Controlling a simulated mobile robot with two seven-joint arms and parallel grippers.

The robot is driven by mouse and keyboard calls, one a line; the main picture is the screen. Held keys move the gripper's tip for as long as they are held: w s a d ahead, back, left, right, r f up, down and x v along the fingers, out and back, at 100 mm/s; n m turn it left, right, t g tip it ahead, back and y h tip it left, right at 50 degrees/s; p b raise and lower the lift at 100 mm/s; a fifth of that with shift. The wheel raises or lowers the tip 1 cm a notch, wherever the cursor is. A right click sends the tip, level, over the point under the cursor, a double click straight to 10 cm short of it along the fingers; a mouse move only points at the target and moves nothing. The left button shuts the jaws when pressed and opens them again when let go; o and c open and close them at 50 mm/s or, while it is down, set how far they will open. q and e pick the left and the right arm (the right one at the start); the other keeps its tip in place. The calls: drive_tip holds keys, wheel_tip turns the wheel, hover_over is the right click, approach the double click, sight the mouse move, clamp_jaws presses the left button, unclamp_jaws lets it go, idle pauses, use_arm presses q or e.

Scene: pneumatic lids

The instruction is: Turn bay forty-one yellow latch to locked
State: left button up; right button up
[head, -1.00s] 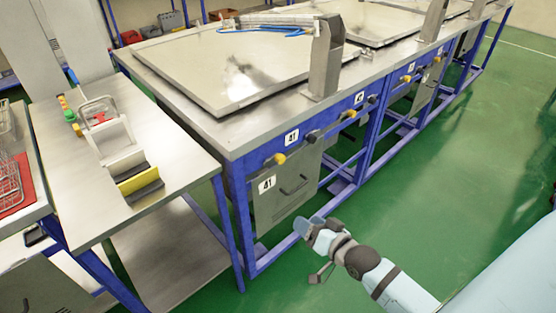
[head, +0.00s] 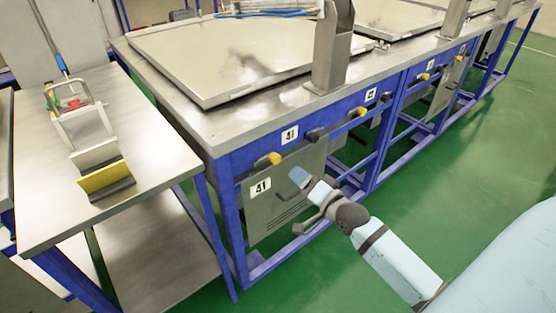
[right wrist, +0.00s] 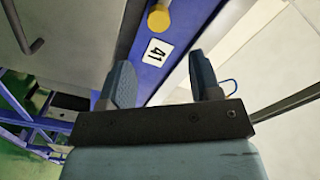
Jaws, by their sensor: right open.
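The bay forty-one yellow latch (head: 270,159) sits on the blue front rail, left of the upper "41" label (head: 289,135). In the right wrist view the yellow latch (right wrist: 159,18) shows at the top, beyond the fingertips, near the "41" label (right wrist: 157,52). My right gripper (head: 302,200) is in front of the grey panel below the rail, apart from the latch. In the right wrist view its two fingers (right wrist: 160,78) stand apart with nothing between them. My left gripper is not in view.
A grey cabinet panel marked "41" (head: 258,188) hangs under the rail. Another yellow latch (head: 357,112) and dark knobs (head: 312,135) line the rail. A metal side table (head: 150,150) with a wire-handled holder stands left. Green floor at right is clear.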

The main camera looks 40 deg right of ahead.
sight(279, 159)
drive_tip(key=w, duration=0.6)
drive_tip(key=w+b, duration=0.1)
drive_tip(key=w, duration=0.3)
drive_tip(key=shift+a, duration=0.4)
